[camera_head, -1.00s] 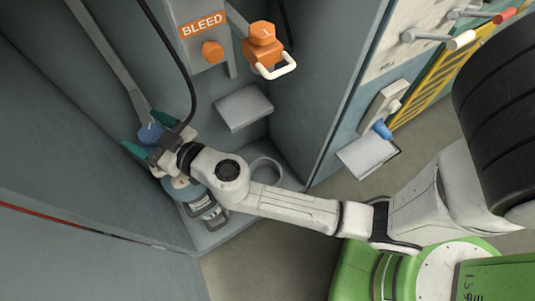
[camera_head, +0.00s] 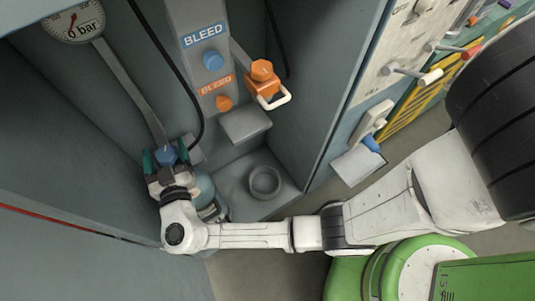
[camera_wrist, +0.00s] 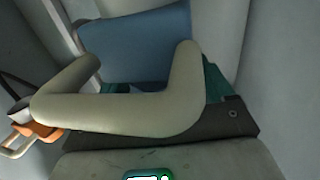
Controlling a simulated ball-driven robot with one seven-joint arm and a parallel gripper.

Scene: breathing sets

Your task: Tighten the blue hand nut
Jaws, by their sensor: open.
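The blue hand nut (camera_head: 167,155) sits at the lower end of a grey strut, above a teal cylinder (camera_head: 204,195) in the cabinet's corner. My gripper (camera_head: 167,160) is open, with one green fingertip on each side of the nut. Whether the fingertips touch it cannot be told. In the wrist view, a large blue surface (camera_wrist: 140,45), apparently the nut, fills the upper middle. A pale bent bar (camera_wrist: 120,112) crosses in front of its lower part.
A 0 bar gauge (camera_head: 73,20) is at upper left. A black hose (camera_head: 165,55) hangs near my gripper. An empty grey ring holder (camera_head: 265,181) stands right.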

